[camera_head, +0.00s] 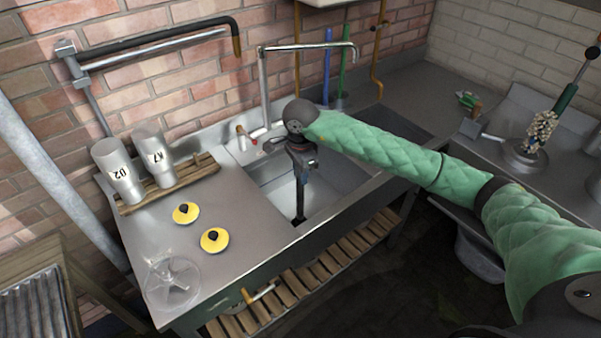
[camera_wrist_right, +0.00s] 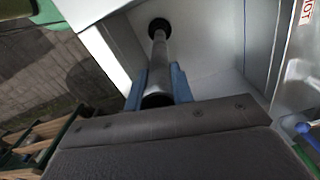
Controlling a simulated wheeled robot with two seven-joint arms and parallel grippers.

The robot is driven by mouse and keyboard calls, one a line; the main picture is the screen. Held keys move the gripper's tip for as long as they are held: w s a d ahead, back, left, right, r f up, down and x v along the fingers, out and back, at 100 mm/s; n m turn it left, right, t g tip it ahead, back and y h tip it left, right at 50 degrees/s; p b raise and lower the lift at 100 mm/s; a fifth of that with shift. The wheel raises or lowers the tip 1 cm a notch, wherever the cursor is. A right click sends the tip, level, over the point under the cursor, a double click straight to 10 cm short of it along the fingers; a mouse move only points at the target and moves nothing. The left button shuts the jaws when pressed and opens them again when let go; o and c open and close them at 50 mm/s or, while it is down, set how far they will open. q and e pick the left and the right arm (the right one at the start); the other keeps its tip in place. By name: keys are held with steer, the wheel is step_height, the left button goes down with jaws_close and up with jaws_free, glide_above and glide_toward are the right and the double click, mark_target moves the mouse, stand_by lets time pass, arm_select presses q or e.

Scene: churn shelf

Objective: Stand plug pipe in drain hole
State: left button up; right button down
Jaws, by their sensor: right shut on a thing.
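The plug pipe (camera_head: 300,198) is a dark, slender tube, held near upright in the sink basin (camera_head: 335,178). My right gripper (camera_head: 303,163) is shut on its upper part. In the right wrist view the pipe (camera_wrist_right: 159,58) runs away between the blue fingers of the gripper (camera_wrist_right: 158,84). Its far end meets a black round spot (camera_wrist_right: 160,22) on the pale basin floor, which looks like the drain hole. I cannot tell whether the end is in the hole or just above it. My left gripper is out of view.
The tap (camera_head: 308,46) rises behind the basin. Two yellow lids (camera_head: 214,241) and a clear disc (camera_head: 172,284) lie on the steel counter (camera_head: 240,210). A churn stick (camera_head: 548,117) stands at the right.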

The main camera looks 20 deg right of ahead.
steer(key=shift+b, duration=0.5)
stand_by(1.0)
steer(key=shift+f+b, duration=2.5)
steer(key=shift+f, duration=0.25)
stand_by(0.7)
steer(key=c, duration=1.1)
jaws_free()
step_height(320, 180, up, 8)
steer(key=shift+f+b, duration=0.1)
steer(key=shift+b, duration=1.1)
